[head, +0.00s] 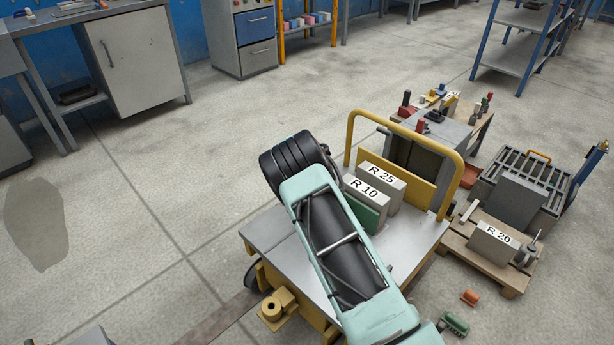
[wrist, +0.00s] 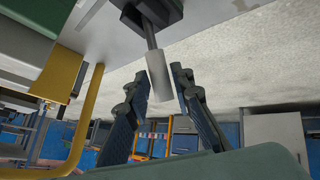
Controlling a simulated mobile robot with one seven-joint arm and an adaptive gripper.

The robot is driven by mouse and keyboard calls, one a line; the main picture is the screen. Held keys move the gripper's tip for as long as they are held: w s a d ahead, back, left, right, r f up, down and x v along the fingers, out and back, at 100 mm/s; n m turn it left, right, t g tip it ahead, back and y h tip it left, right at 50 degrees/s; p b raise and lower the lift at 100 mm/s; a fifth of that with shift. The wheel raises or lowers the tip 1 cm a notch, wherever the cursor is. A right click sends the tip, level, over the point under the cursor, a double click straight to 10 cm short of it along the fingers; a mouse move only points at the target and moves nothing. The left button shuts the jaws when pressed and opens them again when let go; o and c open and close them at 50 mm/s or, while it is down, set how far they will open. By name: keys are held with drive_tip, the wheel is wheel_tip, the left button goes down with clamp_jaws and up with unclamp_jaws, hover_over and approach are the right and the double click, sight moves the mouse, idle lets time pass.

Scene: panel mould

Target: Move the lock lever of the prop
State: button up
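In the wrist view a lever (wrist: 158,75) with a pale grey grip on a thin dark rod sticks out from a dark block (wrist: 150,12) at the top. My gripper (wrist: 163,78) is open. Its two dark fingers stand on either side of the grip, with a gap visible on the right; whether the left finger touches cannot be told. In the head view my arm hides the gripper and this lever, over or beyond the cart (head: 275,232).
The cart carries grey blocks R 25 (head: 397,190) and R 10 (head: 345,195) and has a yellow rail (head: 440,145), also close at left in the wrist view (wrist: 88,120). A pallet (head: 480,262) with block R 20 stands right.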

drive_tip(key=shift+r, duration=0.15)
drive_tip(key=v, duration=1.1)
drive_tip(key=shift+s+r, duration=0.25)
drive_tip(key=shift+s, duration=0.05)
idle(0.4)
